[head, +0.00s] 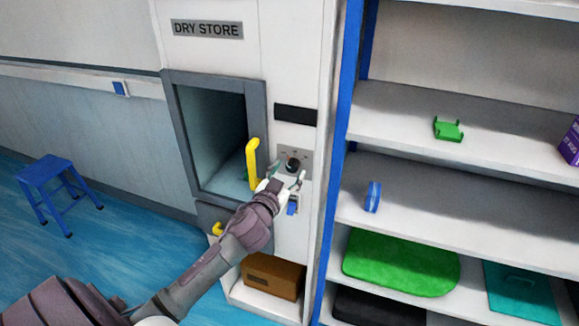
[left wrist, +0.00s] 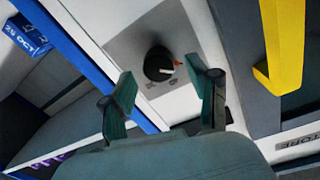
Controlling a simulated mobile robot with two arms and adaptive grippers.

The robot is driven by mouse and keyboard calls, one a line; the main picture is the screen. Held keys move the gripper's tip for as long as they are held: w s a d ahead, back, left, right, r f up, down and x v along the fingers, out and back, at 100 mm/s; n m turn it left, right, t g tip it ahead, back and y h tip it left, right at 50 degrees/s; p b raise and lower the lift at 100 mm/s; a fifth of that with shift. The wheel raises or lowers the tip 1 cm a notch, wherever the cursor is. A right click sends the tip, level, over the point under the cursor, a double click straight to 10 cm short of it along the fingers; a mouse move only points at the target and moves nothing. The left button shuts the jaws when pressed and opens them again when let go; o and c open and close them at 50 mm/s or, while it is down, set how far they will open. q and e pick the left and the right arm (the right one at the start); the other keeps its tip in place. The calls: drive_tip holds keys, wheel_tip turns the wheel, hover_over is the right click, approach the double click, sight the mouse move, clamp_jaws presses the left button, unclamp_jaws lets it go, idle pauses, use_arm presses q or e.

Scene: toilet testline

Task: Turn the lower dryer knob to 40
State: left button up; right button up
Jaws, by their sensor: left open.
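A black round dryer knob (head: 292,162) sits on a grey plate on the white dryer front, right of the yellow door handle. In the left wrist view the knob (left wrist: 159,64) shows a pale pointer line and an orange-red mark at its right side. The scale numbers are too small to read. My left gripper (head: 286,180) is open, just below and in front of the knob. In the left wrist view its two green-padded fingers (left wrist: 168,90) are spread, with the knob showing beyond the gap between them. I see only one knob. My right gripper is not in view.
The yellow handle (head: 253,163) stands out close left of the gripper, on the open dryer window frame. A blue item (head: 292,207) is just below the gripper. A blue shelf post (head: 339,140) rises to the right. A blue stool (head: 47,181) stands far left.

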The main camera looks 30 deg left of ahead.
use_arm(q)
drive_tip(key=shift+w+a, duration=0.1)
drive_tip(key=shift+w, duration=0.55)
clamp_jaws()
